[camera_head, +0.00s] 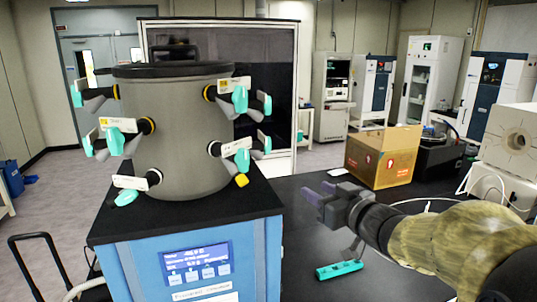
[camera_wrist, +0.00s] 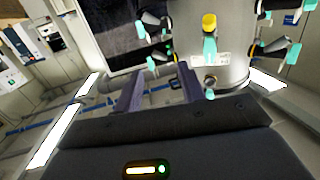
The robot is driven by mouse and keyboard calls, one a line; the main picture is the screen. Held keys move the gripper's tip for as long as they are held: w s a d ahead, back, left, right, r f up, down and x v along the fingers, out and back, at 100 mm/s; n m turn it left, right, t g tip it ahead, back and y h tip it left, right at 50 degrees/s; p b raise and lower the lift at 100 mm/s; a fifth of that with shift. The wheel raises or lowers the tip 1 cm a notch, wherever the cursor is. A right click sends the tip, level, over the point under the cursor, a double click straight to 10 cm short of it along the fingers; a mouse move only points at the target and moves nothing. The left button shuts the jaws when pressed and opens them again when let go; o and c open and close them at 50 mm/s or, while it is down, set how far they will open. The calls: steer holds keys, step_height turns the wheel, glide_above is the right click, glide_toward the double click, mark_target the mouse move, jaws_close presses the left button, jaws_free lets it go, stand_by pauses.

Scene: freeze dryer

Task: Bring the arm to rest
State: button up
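My gripper (camera_head: 316,200) is in the air over the black bench, to the right of the freeze dryer. In the wrist view its two fingers (camera_wrist: 160,82) stand apart with nothing between them. The freeze dryer has a grey cylindrical chamber (camera_head: 185,140) with a black lid, and a blue base (camera_head: 150,270) with a lit display. Several side valves with teal handles stick out around the chamber. In the wrist view the chamber (camera_wrist: 218,72) lies beyond the fingers. My gripper is apart from it.
A teal object (camera_head: 339,270) lies on the black bench (camera_head: 300,240) below my gripper. A cardboard box (camera_head: 383,157) stands behind it. A cream-coloured device (camera_head: 513,145) is at the far right. Free bench surface shows around the teal object.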

steer(key=d+f+m+g+h, duration=0.2)
steer(key=d+f+m+h, duration=0.3)
steer(key=f, duration=0.4)
steer(key=s+a+f+g+h, duration=0.2)
steer(key=s+f+g, duration=0.8)
steer(key=s+f, duration=0.8)
steer(key=shift+s+a+g+h, duration=0.3)
steer(key=shift+a+g+h, duration=0.1)
steer(key=shift+a, duration=0.1)
stand_by(1.5)
